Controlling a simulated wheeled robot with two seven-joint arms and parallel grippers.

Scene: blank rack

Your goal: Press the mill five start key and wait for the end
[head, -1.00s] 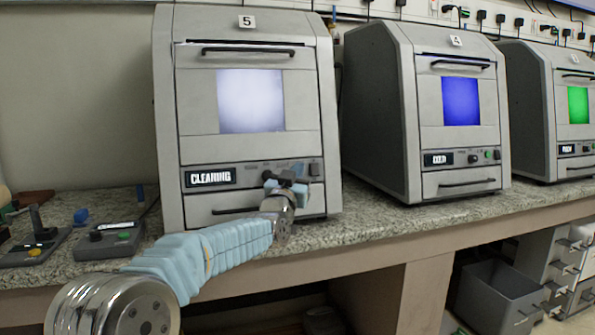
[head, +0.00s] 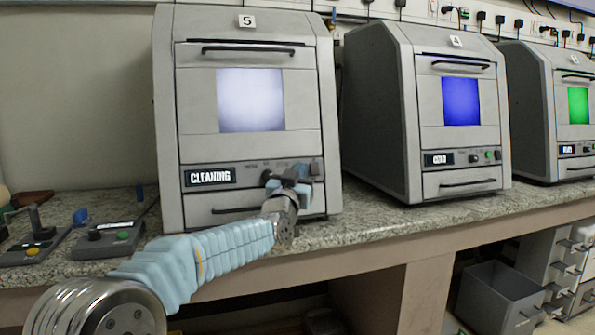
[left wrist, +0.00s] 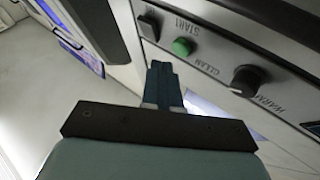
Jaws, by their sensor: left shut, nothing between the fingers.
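Mill five (head: 250,60) is the grey cabinet at left in the head view, with a 5 plate on top. Its window (head: 250,100) glows pale white and its display (head: 210,177) reads CLEANING. My left gripper (head: 287,180) is shut and empty in front of the right part of its control panel, covering part of it. In the left wrist view, the shut fingertips (left wrist: 161,68) are just beside the green button (left wrist: 183,46); I cannot tell if they touch anything. A black square key (left wrist: 149,25) and a dark knob (left wrist: 244,80) flank the button. START, CLEAN and WARM labels show upside down.
Mill four (head: 460,60), with a blue window, and another mill (head: 575,60), with a green window, stand to the right. Small control boxes (head: 108,240) sit on the granite bench (head: 400,222) at left. A grey bin (head: 500,300) is below, at right.

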